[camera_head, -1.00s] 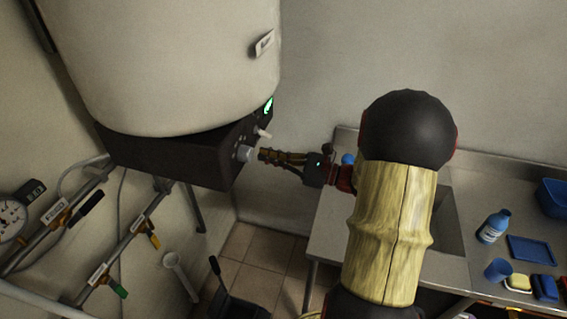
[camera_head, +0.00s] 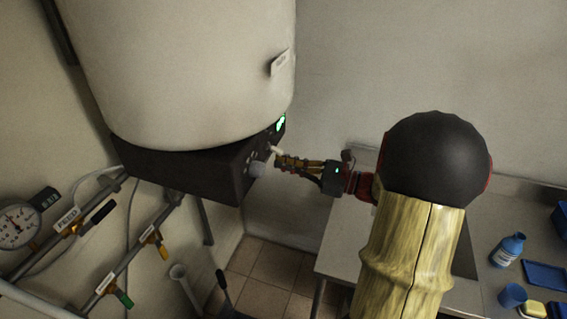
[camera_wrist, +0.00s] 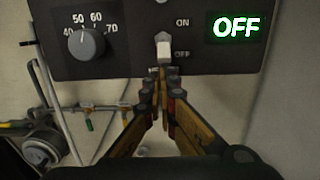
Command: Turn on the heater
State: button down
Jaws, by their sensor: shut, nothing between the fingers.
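The heater is a large pale tank (camera_head: 185,70) with a dark control box (camera_head: 195,168) under it. In the wrist view its panel (camera_wrist: 140,62) carries a white toggle switch (camera_wrist: 164,46) between the marks ON above and OFF below. A green display (camera_wrist: 238,27) reads OFF. A grey dial (camera_wrist: 86,44) with numbers sits left of the switch. My gripper (camera_wrist: 158,74) is shut and empty, its fingertips just below the switch lever. I cannot tell whether they touch it. In the head view my gripper (camera_head: 280,162) is at the panel front.
Pipes with valves and a FEED label (camera_head: 68,219) run along the left wall, with a pressure gauge (camera_head: 18,226). A steel counter (camera_head: 345,240) at the right holds a blue bottle (camera_head: 508,250), a blue cup (camera_head: 512,295) and a tray. Tiled floor shows between.

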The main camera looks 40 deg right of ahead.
aim_at(281, 154)
jog(key=shift+s+d+r+g+p, duration=0.15)
jog(key=shift+r+g+p, duration=0.15)
jog(key=shift+p, duration=0.45)
jog(key=g+h+p, duration=0.1)
jog(key=p, duration=0.3)
jog(key=r+g+h+p, duration=0.1)
jog(key=g+p, duration=0.1)
jog(key=p, duration=0.2)
jog(key=s+r+g+p, duration=0.1)
jog(key=p, duration=0.3)
jog(key=shift+s+d+r+h, duration=0.1)
jog(key=shift+d+r+h, duration=0.05)
jog(key=shift+d+h, duration=0.2)
jog(key=shift+a+r+p, duration=0.1)
jog(key=shift+r+p, duration=0.7)
jog(key=shift+r, duration=0.05)
jog(key=shift+f, duration=0.1)
